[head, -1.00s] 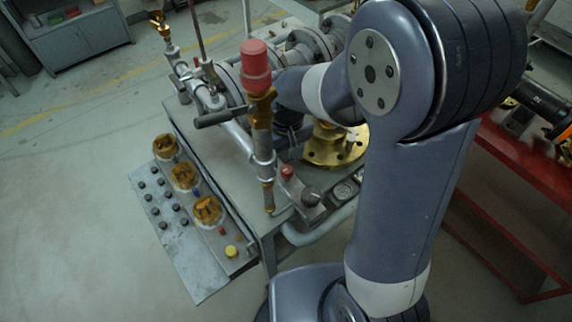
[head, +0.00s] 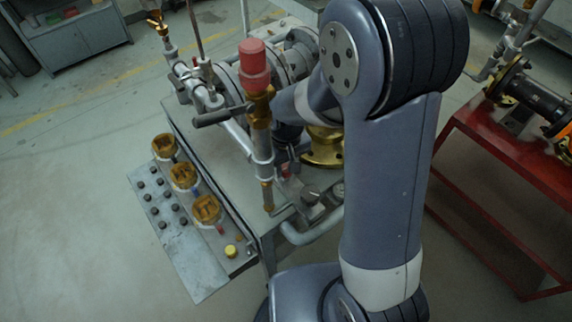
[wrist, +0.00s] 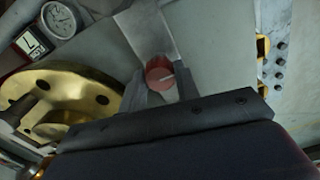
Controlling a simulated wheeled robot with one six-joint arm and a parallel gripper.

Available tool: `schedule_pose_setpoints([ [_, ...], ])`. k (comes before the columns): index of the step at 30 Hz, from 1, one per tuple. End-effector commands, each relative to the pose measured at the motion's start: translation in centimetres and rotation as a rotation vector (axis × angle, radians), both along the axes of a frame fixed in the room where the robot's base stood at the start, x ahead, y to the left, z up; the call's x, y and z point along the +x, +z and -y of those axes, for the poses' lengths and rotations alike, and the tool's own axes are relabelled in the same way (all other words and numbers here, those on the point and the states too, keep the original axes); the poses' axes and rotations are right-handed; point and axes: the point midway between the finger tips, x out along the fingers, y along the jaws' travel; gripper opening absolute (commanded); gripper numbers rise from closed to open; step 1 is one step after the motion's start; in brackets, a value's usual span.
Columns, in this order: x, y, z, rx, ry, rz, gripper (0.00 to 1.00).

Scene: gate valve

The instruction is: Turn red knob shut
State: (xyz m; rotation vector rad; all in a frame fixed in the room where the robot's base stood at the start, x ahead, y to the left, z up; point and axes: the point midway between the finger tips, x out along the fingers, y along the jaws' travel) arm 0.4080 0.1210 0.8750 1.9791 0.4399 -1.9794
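The red knob (wrist: 160,73) shows in the wrist view, round with a pale line on its face. It lies between the two fingertips of my gripper (wrist: 162,88). The fingers stand apart on either side of the knob, and I cannot tell whether either touches it. In the head view only a small part of the red knob (head: 285,171) shows at the bench's near end, below my dark gripper (head: 289,156). My arm and gripper hide much of that area.
A brass flange (wrist: 80,92) lies left of my gripper in the wrist view, with a gauge (wrist: 59,19) beyond it. In the head view a red-capped upright valve (head: 254,66) with a side lever stands just left of my arm. A red table (head: 500,170) is right.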

Motion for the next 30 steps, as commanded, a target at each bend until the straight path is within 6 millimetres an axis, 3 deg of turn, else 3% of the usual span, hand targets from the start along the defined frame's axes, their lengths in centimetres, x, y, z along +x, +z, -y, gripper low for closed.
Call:
schedule_pose_setpoints([
  [7, 0.01, 0.02, 0.00, 0.000, 0.000, 0.000, 0.08],
  [20, 0.03, -0.02, -0.01, 0.000, -0.094, 0.001, 0.08],
  [30, 0.03, -0.06, -0.01, 0.000, -0.375, 0.001, 0.08],
])
